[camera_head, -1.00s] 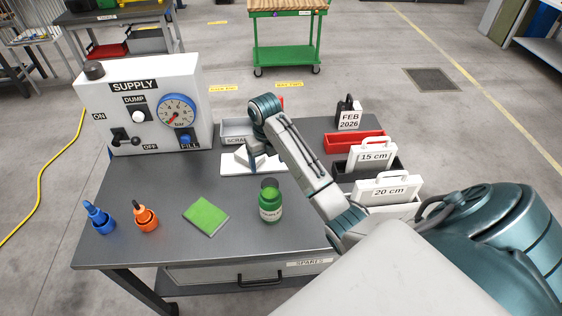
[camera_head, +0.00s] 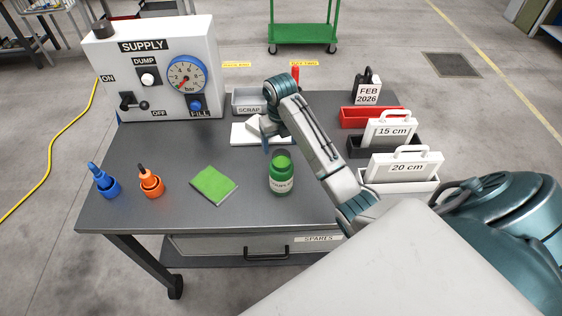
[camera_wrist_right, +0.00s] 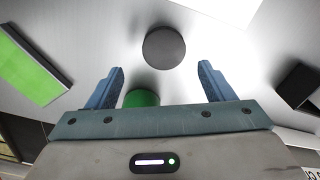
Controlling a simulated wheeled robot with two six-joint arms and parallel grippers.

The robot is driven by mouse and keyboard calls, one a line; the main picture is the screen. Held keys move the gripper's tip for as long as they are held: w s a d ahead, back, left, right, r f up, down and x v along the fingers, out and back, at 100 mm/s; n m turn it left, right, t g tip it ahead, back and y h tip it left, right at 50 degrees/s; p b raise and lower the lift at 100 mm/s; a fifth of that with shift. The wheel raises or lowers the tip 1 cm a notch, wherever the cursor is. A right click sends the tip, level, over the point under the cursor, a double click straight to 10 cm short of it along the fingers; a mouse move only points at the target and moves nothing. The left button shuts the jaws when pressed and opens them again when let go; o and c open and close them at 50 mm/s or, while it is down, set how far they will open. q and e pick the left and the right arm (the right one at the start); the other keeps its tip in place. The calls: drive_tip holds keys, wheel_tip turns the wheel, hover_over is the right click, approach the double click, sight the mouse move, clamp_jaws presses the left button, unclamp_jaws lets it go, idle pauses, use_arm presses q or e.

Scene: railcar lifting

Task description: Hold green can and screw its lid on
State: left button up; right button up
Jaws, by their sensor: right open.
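The green can (camera_head: 281,184), with a pale label, stands upright on the grey workbench near its front. My right gripper (camera_head: 268,147) is above the bench, behind the can and in front of the white pad. In the right wrist view its two blue fingers (camera_wrist_right: 160,70) are apart with nothing gripped. A dark grey round disc (camera_wrist_right: 164,47), perhaps the lid, shows beyond the fingertips. A green round thing (camera_wrist_right: 142,98), probably the can, is partly hidden by the gripper body. My left gripper is not in view.
A green pad (camera_head: 214,185), an orange bottle (camera_head: 150,182) and a blue bottle (camera_head: 103,182) are to the left. The supply box (camera_head: 160,75) stands behind them. A scrap tray (camera_head: 247,101) is at the back. A red bin (camera_head: 370,117) and white cases (camera_head: 401,169) are right.

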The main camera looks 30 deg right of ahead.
sight(283, 153)
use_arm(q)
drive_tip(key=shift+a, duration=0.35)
use_arm(e)
drive_tip(key=shift+d+f, duration=0.1)
drive_tip(key=f, duration=0.1)
drive_tip(key=f+p, duration=0.1)
drive_tip(key=f, duration=0.1)
drive_tip(key=f+p, duration=0.1)
drive_tip(key=shift+s+d+f, duration=0.15)
drive_tip(key=shift+s+f, duration=0.2)
drive_tip(key=shift+f, duration=0.25)
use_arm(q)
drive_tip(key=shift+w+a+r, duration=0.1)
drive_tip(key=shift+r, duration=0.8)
use_arm(e)
drive_tip(key=c, duration=1)
